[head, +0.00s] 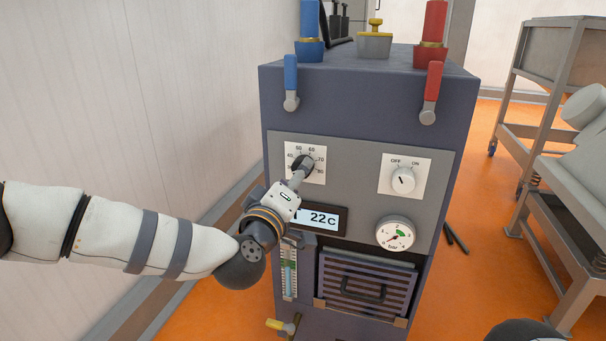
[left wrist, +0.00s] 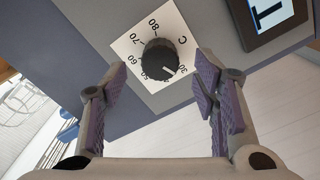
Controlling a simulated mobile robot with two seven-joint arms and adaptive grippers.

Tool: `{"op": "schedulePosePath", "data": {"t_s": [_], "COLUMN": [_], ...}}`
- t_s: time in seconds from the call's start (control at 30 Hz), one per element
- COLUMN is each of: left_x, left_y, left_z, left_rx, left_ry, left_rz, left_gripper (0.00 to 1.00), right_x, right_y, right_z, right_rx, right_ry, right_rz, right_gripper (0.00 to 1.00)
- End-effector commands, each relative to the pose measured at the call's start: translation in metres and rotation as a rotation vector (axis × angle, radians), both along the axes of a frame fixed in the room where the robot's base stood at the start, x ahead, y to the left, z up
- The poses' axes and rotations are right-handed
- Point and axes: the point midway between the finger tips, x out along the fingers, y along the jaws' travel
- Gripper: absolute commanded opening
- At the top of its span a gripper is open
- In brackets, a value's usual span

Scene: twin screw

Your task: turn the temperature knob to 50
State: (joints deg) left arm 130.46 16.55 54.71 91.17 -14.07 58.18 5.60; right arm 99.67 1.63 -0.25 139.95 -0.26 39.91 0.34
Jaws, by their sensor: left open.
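The temperature knob (head: 308,160) is black and round, on a white dial plate on the machine's front; my gripper partly covers it in the head view. In the left wrist view the knob (left wrist: 158,61) shows whole, with a white pointer line aimed near the 30 mark. My left gripper (head: 299,173) is in front of the dial. In the left wrist view my left gripper (left wrist: 161,82) is open, its purple-padded fingers spread on either side of the knob with gaps to it. The display (head: 320,219) reads 22c. My right gripper is not in view.
Right of the dial are an OFF/ON knob (head: 403,180) and a pressure gauge (head: 395,233). A blue-handled valve (head: 291,80) and a red-handled valve (head: 431,90) stick out above the panel. A metal rack (head: 548,130) stands at the right. A white wall is at the left.

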Motion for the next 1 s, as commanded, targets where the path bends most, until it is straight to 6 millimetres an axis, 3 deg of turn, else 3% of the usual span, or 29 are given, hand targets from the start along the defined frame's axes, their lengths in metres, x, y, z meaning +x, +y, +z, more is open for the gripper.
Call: {"op": "schedulePosePath", "data": {"t_s": [0.2,0.53,0.77,1.0], "left_x": [0.032,0.038,0.038,0.037], "left_y": [-0.011,-0.013,-0.012,-0.012], "left_z": [-0.002,-0.001,-0.001,0.000], "left_rx": [0.000,0.001,0.001,0.013], "left_ry": [0.002,0.003,0.002,-0.002], "left_rz": [0.000,-0.001,-0.001,-0.001], "left_gripper": [0.54,0.54,0.06,0.06], "right_x": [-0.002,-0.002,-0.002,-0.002], "right_y": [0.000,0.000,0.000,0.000], "right_z": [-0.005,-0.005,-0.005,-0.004], "right_rx": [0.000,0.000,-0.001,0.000], "right_ry": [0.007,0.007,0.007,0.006], "right_rz": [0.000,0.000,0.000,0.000], "right_gripper": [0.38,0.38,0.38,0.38]}}
